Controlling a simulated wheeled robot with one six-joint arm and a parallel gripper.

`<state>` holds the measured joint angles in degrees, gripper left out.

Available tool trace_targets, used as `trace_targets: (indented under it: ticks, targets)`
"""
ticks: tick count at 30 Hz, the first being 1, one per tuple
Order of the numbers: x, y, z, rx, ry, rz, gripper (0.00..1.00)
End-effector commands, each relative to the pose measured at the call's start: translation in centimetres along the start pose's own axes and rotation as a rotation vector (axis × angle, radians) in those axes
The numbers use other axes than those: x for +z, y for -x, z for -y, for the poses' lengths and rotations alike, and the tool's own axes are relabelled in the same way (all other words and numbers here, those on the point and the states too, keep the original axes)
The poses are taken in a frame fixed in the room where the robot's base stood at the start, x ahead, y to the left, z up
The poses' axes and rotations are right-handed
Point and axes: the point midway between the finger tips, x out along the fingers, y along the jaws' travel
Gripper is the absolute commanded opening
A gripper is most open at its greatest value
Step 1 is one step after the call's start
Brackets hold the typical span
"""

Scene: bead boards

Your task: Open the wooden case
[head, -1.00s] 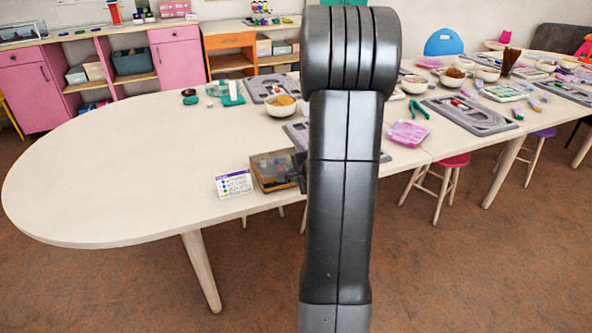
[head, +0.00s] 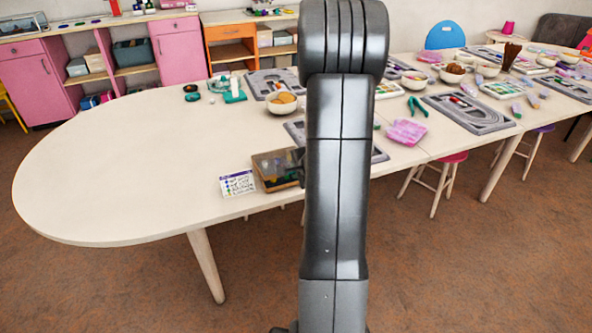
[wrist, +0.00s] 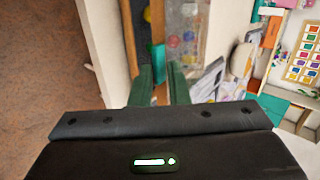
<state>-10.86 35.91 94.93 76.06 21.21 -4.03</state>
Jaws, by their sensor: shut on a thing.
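The wooden case (head: 262,181) lies near the front edge of the cream table, left of my arm in the head view. It has brown wooden sides, and colored items show inside or through its top. My arm hides its right end. In the wrist view, a wooden strip of the case (wrist: 158,25) runs between the two dark green fingers of my gripper (wrist: 162,78). The gripper is shut on this edge. I cannot tell whether the strip belongs to the lid or the body.
Bowls (head: 284,103), grey bead boards (head: 470,112) and a pink box (head: 407,131) are farther back and right. The left part of the table (head: 120,170) is clear. Stools stand under the right side.

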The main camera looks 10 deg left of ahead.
Motion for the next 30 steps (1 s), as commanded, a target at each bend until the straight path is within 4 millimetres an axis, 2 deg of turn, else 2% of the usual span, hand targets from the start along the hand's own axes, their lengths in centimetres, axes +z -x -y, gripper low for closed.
trace_targets:
  ticks: [30]
  targets:
    - [0.0, 1.0, 2.5, 0.114, -0.008, 0.006, 0.00]
